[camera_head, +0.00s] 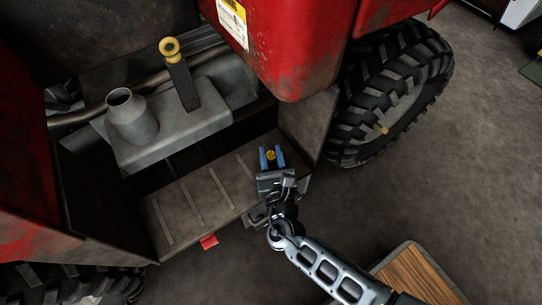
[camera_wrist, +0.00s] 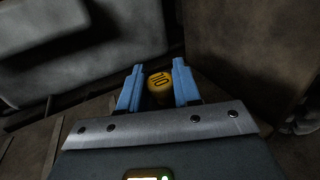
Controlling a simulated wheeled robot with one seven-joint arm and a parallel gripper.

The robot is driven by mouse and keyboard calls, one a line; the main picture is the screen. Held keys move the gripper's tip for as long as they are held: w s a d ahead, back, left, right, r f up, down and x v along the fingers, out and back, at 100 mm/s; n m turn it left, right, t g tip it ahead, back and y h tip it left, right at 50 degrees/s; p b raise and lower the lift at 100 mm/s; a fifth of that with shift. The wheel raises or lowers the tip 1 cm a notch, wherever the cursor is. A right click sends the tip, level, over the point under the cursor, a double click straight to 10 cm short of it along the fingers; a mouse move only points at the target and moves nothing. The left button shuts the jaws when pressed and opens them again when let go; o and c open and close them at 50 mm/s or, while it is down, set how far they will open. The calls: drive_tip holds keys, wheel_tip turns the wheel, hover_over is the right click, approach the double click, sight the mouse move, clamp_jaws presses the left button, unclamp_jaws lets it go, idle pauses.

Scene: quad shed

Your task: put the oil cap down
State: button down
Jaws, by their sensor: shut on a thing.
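The yellow oil cap (camera_wrist: 158,80) with dark lettering sits between the blue fingers of my gripper (camera_wrist: 157,70) in the wrist view. In the head view the cap (camera_head: 271,155) shows small and yellow between the blue fingertips of my gripper (camera_head: 271,151). The gripper is shut on it. The cap is over the right end of the ribbed footboard (camera_head: 200,197), near the side panel. I cannot tell whether the cap touches the board, as its lower part is hidden.
The grey engine block (camera_head: 185,130) has an open filler neck (camera_head: 130,118) and a dark post with a yellow ring (camera_head: 169,47). The red fender (camera_head: 295,50) and a tyre (camera_head: 395,90) stand right. A wooden-topped surface (camera_head: 420,277) is at lower right. The footboard's left part is clear.

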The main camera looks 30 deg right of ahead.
drive_tip(key=shift+f, duration=0.2)
drive_tip(key=c, duration=0.8)
unclamp_jaws()
drive_tip(key=shift+r, duration=0.1)
drive_tip(key=shift+r, duration=0.2)
drive_tip(key=p+v, duration=0.3)
drive_tip(key=v, duration=0.9)
